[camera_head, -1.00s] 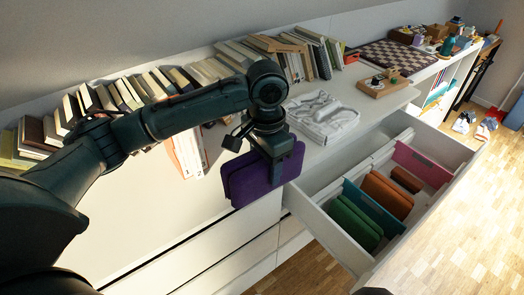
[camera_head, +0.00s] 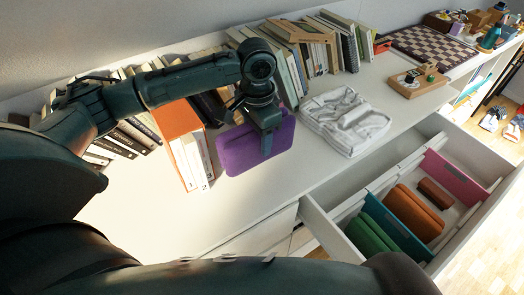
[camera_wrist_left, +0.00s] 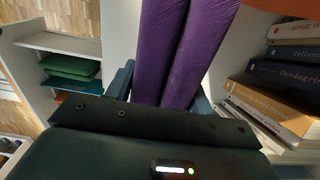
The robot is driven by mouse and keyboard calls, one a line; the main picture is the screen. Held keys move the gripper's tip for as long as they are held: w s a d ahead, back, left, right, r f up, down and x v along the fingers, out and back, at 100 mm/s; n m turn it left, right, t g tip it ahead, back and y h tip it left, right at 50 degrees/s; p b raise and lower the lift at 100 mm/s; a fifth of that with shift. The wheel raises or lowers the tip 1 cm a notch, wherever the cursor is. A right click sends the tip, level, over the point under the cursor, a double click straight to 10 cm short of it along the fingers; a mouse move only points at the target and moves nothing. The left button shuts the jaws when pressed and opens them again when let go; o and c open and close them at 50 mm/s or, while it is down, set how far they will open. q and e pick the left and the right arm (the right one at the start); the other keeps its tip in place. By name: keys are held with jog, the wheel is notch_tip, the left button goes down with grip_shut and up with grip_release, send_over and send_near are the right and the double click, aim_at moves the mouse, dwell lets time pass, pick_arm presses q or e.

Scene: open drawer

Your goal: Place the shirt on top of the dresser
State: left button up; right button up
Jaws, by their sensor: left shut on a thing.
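The purple folded shirt (camera_head: 255,146) hangs in my left gripper (camera_head: 267,135), which is shut on it. In the head view it is over the front part of the white dresser top (camera_head: 150,215); whether it touches the top I cannot tell. The left wrist view shows the shirt (camera_wrist_left: 185,50) as two purple folds between the fingers. The open drawer (camera_head: 320,226) is to the right, with folded green (camera_head: 372,236) and orange (camera_head: 413,211) cloths between dividers. My right gripper does not show.
A row of books stands along the back, with an orange book (camera_head: 180,122) close left of the shirt. A folded white garment (camera_head: 345,120) lies to its right. A wooden board (camera_head: 418,82) and a chessboard (camera_head: 430,47) lie farther right. The front left of the top is clear.

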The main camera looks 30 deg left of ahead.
aim_at(258, 152)
pick_arm(q)
jog(key=shift+f, duration=2.7)
jog(key=o, duration=1)
jog(key=shift+f, duration=0.1)
jog(key=shift+o, duration=0.2)
